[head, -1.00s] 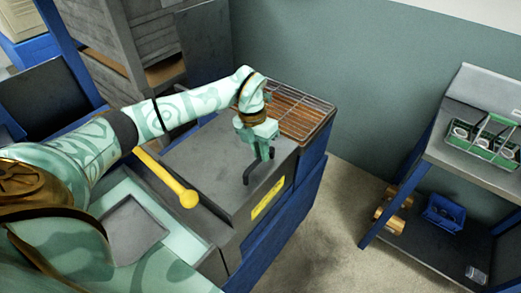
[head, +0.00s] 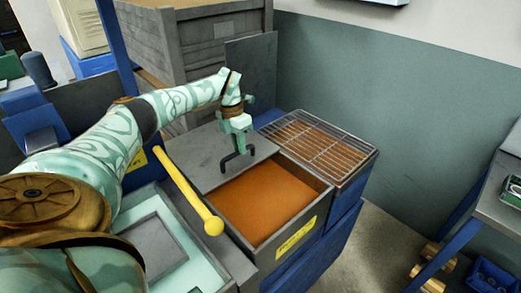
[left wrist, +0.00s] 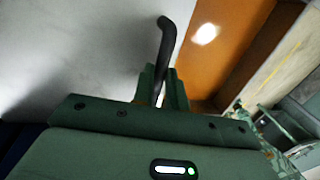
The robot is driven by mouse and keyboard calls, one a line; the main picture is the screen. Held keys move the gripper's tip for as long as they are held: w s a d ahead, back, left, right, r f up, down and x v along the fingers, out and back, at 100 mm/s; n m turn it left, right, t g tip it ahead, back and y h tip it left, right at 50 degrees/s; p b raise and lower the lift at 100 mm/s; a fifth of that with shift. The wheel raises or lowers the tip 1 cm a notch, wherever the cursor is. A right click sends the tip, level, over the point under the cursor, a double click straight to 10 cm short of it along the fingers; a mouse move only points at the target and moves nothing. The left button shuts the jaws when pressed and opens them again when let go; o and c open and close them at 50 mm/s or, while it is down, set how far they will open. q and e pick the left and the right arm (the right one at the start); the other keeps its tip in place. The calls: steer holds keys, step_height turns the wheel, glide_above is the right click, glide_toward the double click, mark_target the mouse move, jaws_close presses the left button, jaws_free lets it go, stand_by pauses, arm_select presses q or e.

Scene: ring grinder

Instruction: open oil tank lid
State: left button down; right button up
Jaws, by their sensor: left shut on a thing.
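The oil tank (head: 262,246) is a grey box with a yellow label on its front. Its flat grey lid (head: 190,153) covers the far left part, and orange-brown oil (head: 265,200) shows in the uncovered part. My left gripper (head: 238,145) is shut on the dark lid handle (head: 238,158), near the lid's edge beside the oil. In the left wrist view the black handle (left wrist: 165,45) rises between the fingers (left wrist: 165,85), with the pale lid (left wrist: 80,60) at left and the oil (left wrist: 228,50) at right. My right gripper is not in view.
A wire grate (head: 318,147) lies right of the tank. A yellow bar with a round end (head: 213,225) runs along the tank's near left side. A grey crate (head: 200,45) stands behind.

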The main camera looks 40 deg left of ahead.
arm_select(q)
steer(key=b, duration=0.2)
glide_above(229, 152)
steer(key=d, duration=0.1)
steer(key=shift+d+f, duration=0.15)
steer(key=shift+d, duration=0.05)
steer(key=shift+a+b, duration=0.3)
steer(key=shift+a, duration=0.45)
steer(key=c, duration=1.4)
jaws_free()
steer(key=shift+w, duration=0.1)
step_height(229, 152, up, 12)
steer(key=a, duration=0.2)
steer(key=shift+a+p, duration=0.15)
steer(key=shift+p, duration=0.2)
steer(key=shift+w, duration=0.1)
